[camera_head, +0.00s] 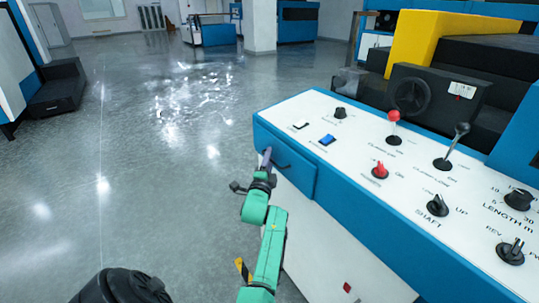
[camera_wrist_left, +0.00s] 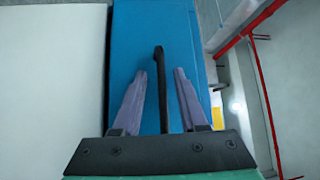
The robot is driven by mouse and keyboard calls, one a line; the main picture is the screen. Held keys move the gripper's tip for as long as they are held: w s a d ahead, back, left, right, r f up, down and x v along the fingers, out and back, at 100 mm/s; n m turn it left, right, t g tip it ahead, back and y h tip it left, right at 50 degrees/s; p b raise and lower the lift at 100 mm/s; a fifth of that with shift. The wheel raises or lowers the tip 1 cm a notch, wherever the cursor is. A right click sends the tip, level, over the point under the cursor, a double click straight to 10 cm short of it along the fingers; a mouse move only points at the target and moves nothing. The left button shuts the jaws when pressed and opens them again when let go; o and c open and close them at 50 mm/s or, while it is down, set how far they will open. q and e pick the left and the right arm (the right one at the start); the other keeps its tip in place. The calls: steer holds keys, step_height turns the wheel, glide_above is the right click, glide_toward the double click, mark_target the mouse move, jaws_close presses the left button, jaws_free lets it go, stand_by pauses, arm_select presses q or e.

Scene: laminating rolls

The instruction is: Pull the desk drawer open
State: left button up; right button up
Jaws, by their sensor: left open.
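The blue drawer (camera_head: 298,176) is at the near left end of the control desk (camera_head: 340,150), under its white top. I cannot make out an open gap around it. A dark bar handle (camera_head: 284,165) stands out from its front. My left gripper (camera_head: 266,156) is at the handle, with its green arm reaching up from below. In the left wrist view, the blue drawer front (camera_wrist_left: 128,45) lies ahead, and the handle (camera_wrist_left: 159,75) runs between the two open purple fingers (camera_wrist_left: 162,73). Gaps show between the handle and both fingers. My right gripper is not in view.
The desk top carries knobs, a blue switch (camera_head: 327,140), a red knob (camera_head: 380,171) and a red-topped lever (camera_head: 393,118). A yellow-and-black machine (camera_head: 430,35) stands behind. The grey floor (camera_head: 150,180) left of the desk is free.

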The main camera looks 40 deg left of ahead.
arm_select(q)
steer(key=shift+s+d+r, duration=0.1)
steer(key=shift+d, duration=0.05)
jaws_close()
steer(key=shift+r, duration=0.2)
stand_by(1.0)
